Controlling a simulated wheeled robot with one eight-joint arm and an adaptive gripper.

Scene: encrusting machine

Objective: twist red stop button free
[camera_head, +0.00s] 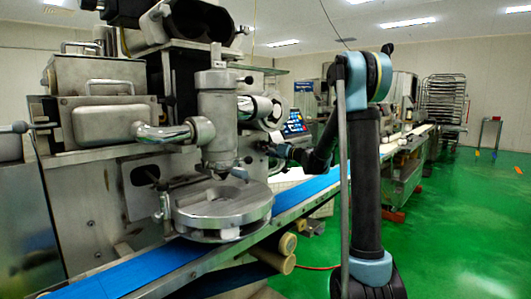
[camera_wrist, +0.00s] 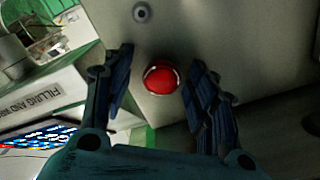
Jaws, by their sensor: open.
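The red stop button (camera_wrist: 161,78) is a round red knob on a grey metal panel (camera_wrist: 240,50), in the middle of the wrist view. My gripper (camera_wrist: 163,85) is open, with one dark ribbed finger to the left of the button and one to the right. Gaps show between the fingers and the button in the picture; how far the fingertips are from the panel is hard to tell. In the head view my arm reaches left to the machine (camera_head: 218,115), and the button and my fingertips are hidden there.
A small round fitting (camera_wrist: 141,12) sits on the panel above the button. A blue conveyor belt (camera_head: 120,275) runs below the machine. Open green floor (camera_head: 460,220) lies at the right.

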